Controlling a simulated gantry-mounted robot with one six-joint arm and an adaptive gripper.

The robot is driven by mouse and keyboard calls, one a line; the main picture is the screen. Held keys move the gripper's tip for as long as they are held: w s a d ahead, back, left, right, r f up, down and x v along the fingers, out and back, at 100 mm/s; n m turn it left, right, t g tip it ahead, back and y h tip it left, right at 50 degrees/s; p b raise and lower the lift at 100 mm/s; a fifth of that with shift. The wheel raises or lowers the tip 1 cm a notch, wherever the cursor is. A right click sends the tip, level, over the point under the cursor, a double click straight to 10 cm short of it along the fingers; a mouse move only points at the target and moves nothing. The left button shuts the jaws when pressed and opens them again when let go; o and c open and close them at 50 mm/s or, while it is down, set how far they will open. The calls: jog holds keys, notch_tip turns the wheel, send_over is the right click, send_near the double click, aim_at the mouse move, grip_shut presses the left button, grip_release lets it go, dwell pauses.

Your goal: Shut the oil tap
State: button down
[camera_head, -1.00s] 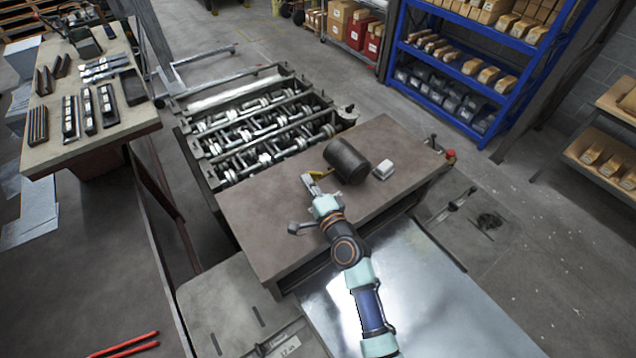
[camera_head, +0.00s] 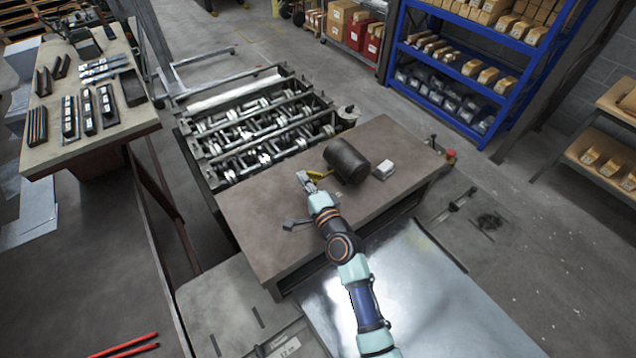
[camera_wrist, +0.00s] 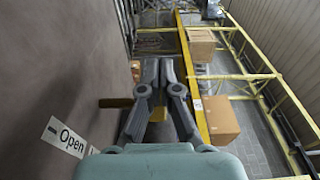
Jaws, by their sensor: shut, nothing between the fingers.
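The dark oil drum (camera_head: 346,161) lies on its side on the brown bench. The yellow tap (camera_head: 318,174) is at its left end, beside my gripper (camera_head: 302,178). In the wrist view, my gripper (camera_wrist: 158,64) has its two grey fingers together with nothing between them. A short yellow piece (camera_wrist: 115,102), probably the tap's lever, shows behind and left of the fingers. The fingers hide part of it, and I cannot tell whether they touch it. A white label reading "Open" (camera_wrist: 66,138) is on the dark surface at the left.
A small white box (camera_head: 383,169) stands right of the drum. The brown bench top (camera_head: 255,205) is clear to the left. A rack of metal rollers (camera_head: 262,130) adjoins the bench's far side. A red button (camera_head: 450,154) is at the right end.

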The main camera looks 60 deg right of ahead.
dwell(0.8)
jog(key=s+a+p, duration=0.1)
jog(key=a+p, duration=0.1)
jog(key=a, duration=0.2)
jog(key=s+a+p, duration=0.1)
jog(key=a+p, duration=0.1)
jog(key=a, duration=0.2)
jog(key=s+a+p, duration=0.1)
jog(key=a+p, duration=0.2)
jog(key=a, duration=0.2)
jog(key=shift+s+r, duration=0.15)
jog(key=shift+s, duration=0.2)
jog(key=shift+s+a+f, duration=0.1)
jog(key=shift+a+f, duration=0.1)
jog(key=shift+a, duration=0.05)
